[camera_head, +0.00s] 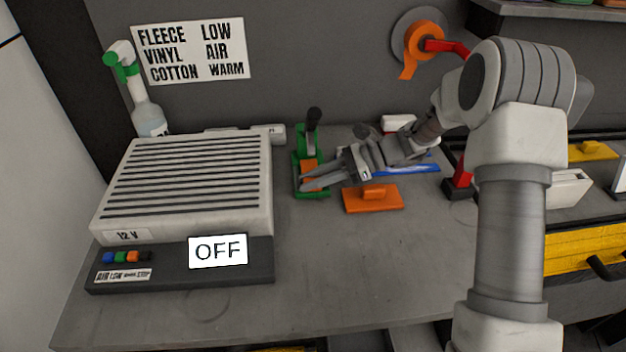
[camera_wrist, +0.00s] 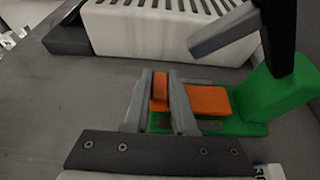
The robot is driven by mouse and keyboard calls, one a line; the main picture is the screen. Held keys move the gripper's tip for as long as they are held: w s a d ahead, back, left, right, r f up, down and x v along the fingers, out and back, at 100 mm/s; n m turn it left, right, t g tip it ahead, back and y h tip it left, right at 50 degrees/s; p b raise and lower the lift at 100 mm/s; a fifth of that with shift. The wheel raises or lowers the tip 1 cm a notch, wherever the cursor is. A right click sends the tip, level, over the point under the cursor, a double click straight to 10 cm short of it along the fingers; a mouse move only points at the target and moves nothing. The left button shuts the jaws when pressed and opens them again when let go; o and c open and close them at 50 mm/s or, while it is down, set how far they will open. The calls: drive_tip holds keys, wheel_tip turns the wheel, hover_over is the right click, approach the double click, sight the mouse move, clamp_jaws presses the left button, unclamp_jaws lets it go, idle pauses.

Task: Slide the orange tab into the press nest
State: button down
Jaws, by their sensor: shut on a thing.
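The green press (camera_head: 313,133) with a black lever stands against the back of the bench, right of the grey slatted unit. My gripper (camera_head: 304,183) is at the front of the press, its fingers shut on the orange tab (camera_head: 309,168). In the wrist view, my gripper (camera_wrist: 161,78) has its fingers on either side of the tab's upright part. The tab's flat part (camera_wrist: 208,100) extends over the green base of the press (camera_wrist: 272,97), toward its upright block. I cannot tell whether it is fully seated. The fingers hide part of the tab and nest.
An orange block with a raised knob (camera_head: 376,201) lies on the bench right of the press. A blue strip (camera_head: 415,168) lies behind it. The slatted unit (camera_head: 190,180), with an OFF sign, fills the left. The front middle of the bench (camera_head: 330,275) is clear.

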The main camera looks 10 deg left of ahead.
drive_tip(key=shift+f, duration=0.25)
drive_tip(key=c, duration=0.7)
unclamp_jaws()
drive_tip(key=shift+o, duration=0.2)
drive_tip(key=shift+d, duration=0.1)
drive_tip(key=p+v, duration=0.1)
drive_tip(key=v, duration=1.6)
drive_tip(key=shift+d+p, duration=0.1)
drive_tip(key=shift+p, duration=0.3)
drive_tip(key=shift+r, duration=0.1)
